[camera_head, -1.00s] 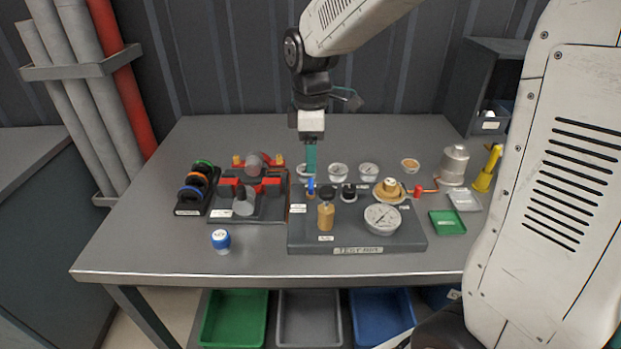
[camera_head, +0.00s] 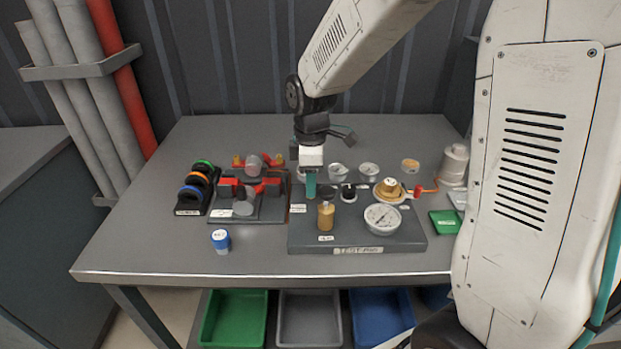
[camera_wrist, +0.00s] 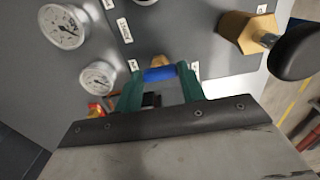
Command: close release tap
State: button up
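The test unit (camera_head: 375,247) is a dark grey plate on the bench. Its small tap has a blue handle (camera_wrist: 160,74) above a brass body (camera_wrist: 159,61), which I take as the release tap. In the wrist view the blue handle lies between the green fingertips of my gripper (camera_wrist: 163,78). The fingers are spread apart, one at each end of the handle. Whether they touch it I cannot tell. In the head view my gripper (camera_head: 310,196) points down over the tap and hides the blue handle.
A blue-capped jar (camera_head: 221,241) stands at the left front.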

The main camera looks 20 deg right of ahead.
jog(key=shift+c, duration=1)
jog(key=shift+m, duration=0.3)
jog(key=m, duration=1.2)
jog(key=shift+m, duration=2.7)
jog(key=shift+w+r, duration=0.1)
